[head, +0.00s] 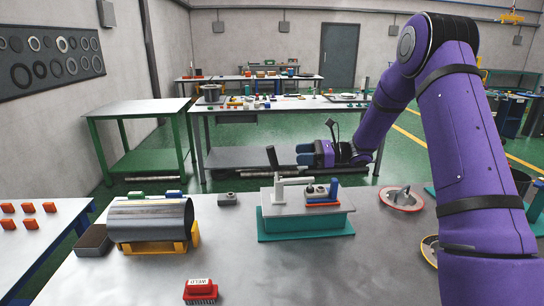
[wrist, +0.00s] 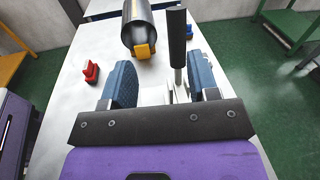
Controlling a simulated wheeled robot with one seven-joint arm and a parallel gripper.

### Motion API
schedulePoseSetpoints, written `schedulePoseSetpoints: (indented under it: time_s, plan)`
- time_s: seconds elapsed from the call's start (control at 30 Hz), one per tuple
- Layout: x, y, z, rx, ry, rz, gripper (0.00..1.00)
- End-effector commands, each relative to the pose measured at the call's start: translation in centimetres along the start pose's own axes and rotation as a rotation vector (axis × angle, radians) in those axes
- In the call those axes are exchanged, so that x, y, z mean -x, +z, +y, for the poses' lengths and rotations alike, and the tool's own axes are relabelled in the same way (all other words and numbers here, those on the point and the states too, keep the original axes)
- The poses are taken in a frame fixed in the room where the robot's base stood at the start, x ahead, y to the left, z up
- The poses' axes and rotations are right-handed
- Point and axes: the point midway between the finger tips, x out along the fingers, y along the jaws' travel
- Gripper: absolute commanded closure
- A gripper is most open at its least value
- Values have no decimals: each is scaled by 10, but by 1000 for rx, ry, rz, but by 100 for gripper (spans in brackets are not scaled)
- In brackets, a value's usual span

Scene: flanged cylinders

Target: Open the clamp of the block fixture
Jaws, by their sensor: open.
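The block fixture (head: 300,222) stands mid-bench, a grey plate on a teal base. Its clamp (head: 279,190) is at the plate's left, with a level arm reaching right towards a small dark part (head: 311,189) and a red-and-blue piece (head: 322,202). The clamp's black handle (head: 272,157) stands nearly upright, leaning slightly left. My gripper (head: 302,153) is open, fingers pointing left, right of the handle in the head view. In the wrist view the handle (wrist: 177,40) shows between the lines of the open blue fingers of my gripper (wrist: 160,75), nearer the right one. I cannot tell whether they touch.
A large grey cylinder (head: 150,220) lies in a yellow cradle (head: 195,234) to the left. A red brush (head: 201,291) lies at the front. A round flanged part (head: 401,198) sits to the right. Bench space in front of the fixture is clear.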

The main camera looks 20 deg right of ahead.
Motion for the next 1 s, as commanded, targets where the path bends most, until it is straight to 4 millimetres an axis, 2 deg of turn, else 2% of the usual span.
schedulePoseSetpoints:
  time_s: [0.13,0.33,0.8,1.0]
  plan:
    - [6,-16,-13,-45,-43,-42,45]
    - [-3,-19,-17,-56,-54,-55,45]
    - [-79,-15,-21,-56,-53,-54,45]
    - [-97,-14,-22,-56,-54,-53,45]
